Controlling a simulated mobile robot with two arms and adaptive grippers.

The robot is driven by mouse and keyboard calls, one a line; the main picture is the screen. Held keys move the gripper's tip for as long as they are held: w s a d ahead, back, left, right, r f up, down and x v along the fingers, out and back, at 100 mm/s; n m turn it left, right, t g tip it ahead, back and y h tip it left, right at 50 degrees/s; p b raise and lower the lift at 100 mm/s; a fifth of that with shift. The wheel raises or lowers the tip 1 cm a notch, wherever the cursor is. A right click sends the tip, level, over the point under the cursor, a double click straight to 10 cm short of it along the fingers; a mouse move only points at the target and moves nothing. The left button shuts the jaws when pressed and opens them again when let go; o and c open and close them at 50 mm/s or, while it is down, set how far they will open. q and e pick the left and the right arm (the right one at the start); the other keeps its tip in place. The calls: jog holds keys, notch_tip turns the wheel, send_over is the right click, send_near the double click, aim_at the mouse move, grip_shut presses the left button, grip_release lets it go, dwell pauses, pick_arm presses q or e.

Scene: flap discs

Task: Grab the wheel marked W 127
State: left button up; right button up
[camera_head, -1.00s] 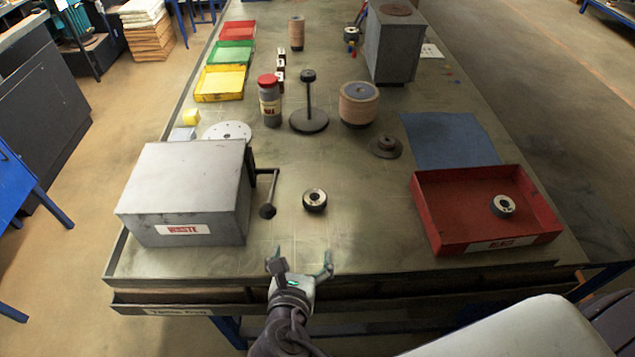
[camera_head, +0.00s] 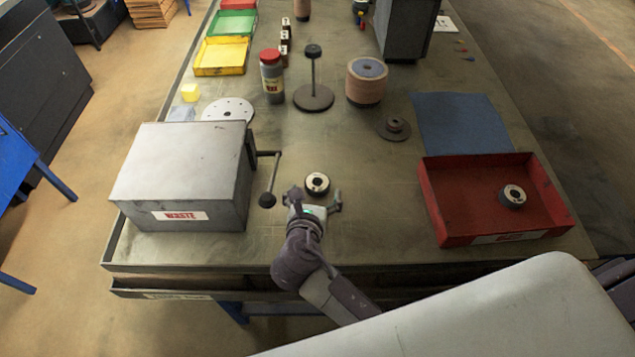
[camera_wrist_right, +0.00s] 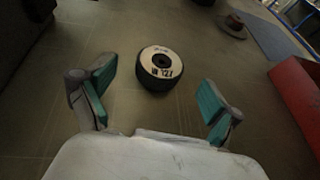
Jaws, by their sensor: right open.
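The wheel marked W 127 (camera_wrist_right: 160,68) lies flat on the table, a short black cylinder with a pale top and a central hole. In the head view it is the small wheel (camera_head: 317,183) right of the grey box's crank. My right gripper (camera_head: 316,203) is open and empty, just on the near side of the wheel. In the right wrist view the teal-padded fingers (camera_wrist_right: 157,103) are spread wide, with the wheel ahead of them and between their lines, apart from both. My left gripper is not in view.
A grey WASTE box (camera_head: 180,180) with a crank (camera_head: 268,180) stands left of the wheel. A red tray (camera_head: 448,222) holding a similar wheel (camera_head: 512,196) is at right. A dark flanged disc (camera_head: 393,128) lies farther back. The table between box and tray is mostly clear.

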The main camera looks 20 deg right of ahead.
aim_at(317, 183)
jog(key=x, duration=0.4)
jog(key=shift+w+d, duration=0.15)
jog(key=shift+w, duration=0.05)
jog(key=shift+s+r, duration=0.1)
jog(key=shift+c, duration=0.6)
jog(key=c, duration=1.1)
jog(key=shift+c, duration=0.6)
jog(key=shift+r, duration=0.1)
